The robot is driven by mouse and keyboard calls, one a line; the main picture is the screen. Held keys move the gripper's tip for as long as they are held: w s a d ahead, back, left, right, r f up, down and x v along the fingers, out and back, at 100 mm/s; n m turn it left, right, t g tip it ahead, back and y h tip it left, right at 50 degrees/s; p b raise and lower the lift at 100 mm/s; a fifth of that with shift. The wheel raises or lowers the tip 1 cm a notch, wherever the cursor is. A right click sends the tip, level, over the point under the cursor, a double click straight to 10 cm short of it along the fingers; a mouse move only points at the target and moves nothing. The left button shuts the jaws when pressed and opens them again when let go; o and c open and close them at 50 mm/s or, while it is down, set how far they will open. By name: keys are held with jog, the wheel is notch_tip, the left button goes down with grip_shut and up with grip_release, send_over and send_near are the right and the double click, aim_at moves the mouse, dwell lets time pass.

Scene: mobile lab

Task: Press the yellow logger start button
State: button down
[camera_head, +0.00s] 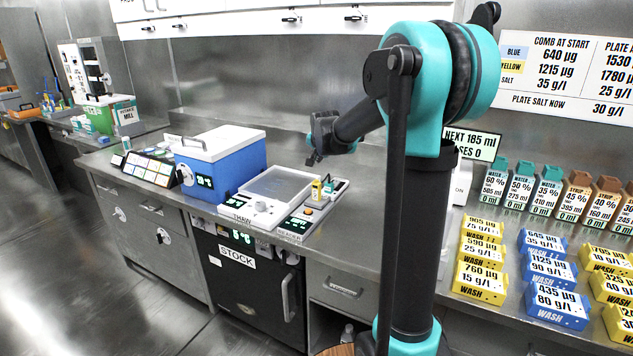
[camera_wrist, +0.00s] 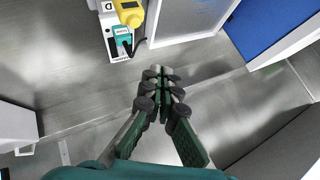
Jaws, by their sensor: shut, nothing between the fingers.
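No part is clearly readable as the yellow logger start button. A small yellow item (camera_head: 316,189) stands on the bench at the right end of the white devices, beside a small teal item (camera_head: 331,187). In the wrist view the yellow item (camera_wrist: 130,13) is at the top edge, partly cut off, with the teal item (camera_wrist: 122,42) just below it on a white base. In the wrist view my gripper (camera_wrist: 161,76) is shut and empty, apart from the yellow item.
A blue box with a white lid (camera_head: 221,158) and a white tray device (camera_head: 279,189) stand left of the yellow item. A reader with a dark display (camera_head: 296,225) is at the bench's front edge. Bottles and yellow and blue wash blocks (camera_head: 481,281) fill the right side.

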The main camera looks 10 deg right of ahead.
aim_at(317, 181)
jog(key=shift+f, duration=2.65)
jog(key=shift+f, duration=0.2)
jog(key=shift+f, duration=0.25)
jog(key=shift+f, duration=0.45)
jog(key=shift+r, duration=0.9)
jog(key=shift+r, duration=2.5)
